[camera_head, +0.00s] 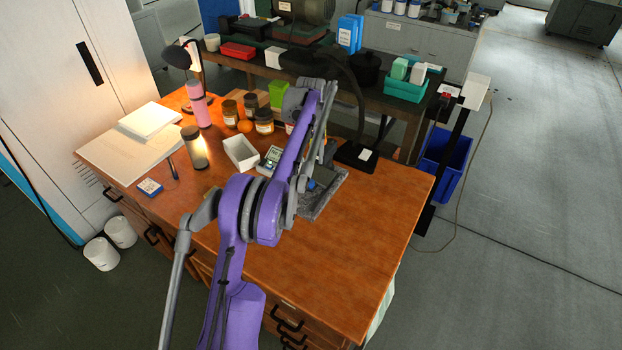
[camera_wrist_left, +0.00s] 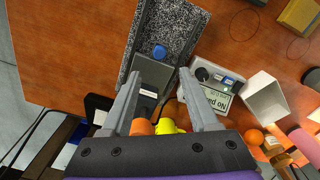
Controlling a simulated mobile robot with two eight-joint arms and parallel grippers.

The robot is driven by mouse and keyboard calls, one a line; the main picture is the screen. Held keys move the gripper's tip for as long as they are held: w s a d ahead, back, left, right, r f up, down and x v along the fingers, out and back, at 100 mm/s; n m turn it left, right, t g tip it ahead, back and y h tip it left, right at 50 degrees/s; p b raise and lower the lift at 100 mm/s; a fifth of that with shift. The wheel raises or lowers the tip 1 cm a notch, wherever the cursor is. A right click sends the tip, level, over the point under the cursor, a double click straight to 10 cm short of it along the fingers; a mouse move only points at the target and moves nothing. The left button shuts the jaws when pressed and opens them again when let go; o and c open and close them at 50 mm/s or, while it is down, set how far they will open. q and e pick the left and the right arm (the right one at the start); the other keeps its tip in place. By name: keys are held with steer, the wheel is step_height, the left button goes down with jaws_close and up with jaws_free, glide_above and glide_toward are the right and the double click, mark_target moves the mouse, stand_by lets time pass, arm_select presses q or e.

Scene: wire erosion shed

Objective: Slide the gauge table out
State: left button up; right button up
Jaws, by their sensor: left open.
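What looks like the gauge table is a grey speckled slab (camera_wrist_left: 172,22) with dark side rails; it also shows on the bench in the head view (camera_head: 325,196), partly hidden by my left arm. A blue knob (camera_wrist_left: 159,52) stands on it, beside a plain dark grey plate (camera_wrist_left: 152,72). My left gripper (camera_wrist_left: 159,76) is open, its fingertips on either side of the grey plate in the wrist view, with nothing held. I cannot tell its height above the plate. In the head view my purple arm hides most of the gripper. My right gripper is not in view.
A small digital display unit (camera_head: 270,160) and a white open box (camera_head: 240,154) stand left of the slab. Jars (camera_head: 263,122), a lamp (camera_head: 178,58) and a flask (camera_head: 194,147) are farther left. The bench's right and front parts (camera_head: 340,265) are clear.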

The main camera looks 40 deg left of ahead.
mark_target(311, 181)
arm_select(q)
step_height(311, 181, down, 10)
steer(key=shift+f, duration=0.1)
stand_by(0.4)
jaws_close()
stand_by(1.2)
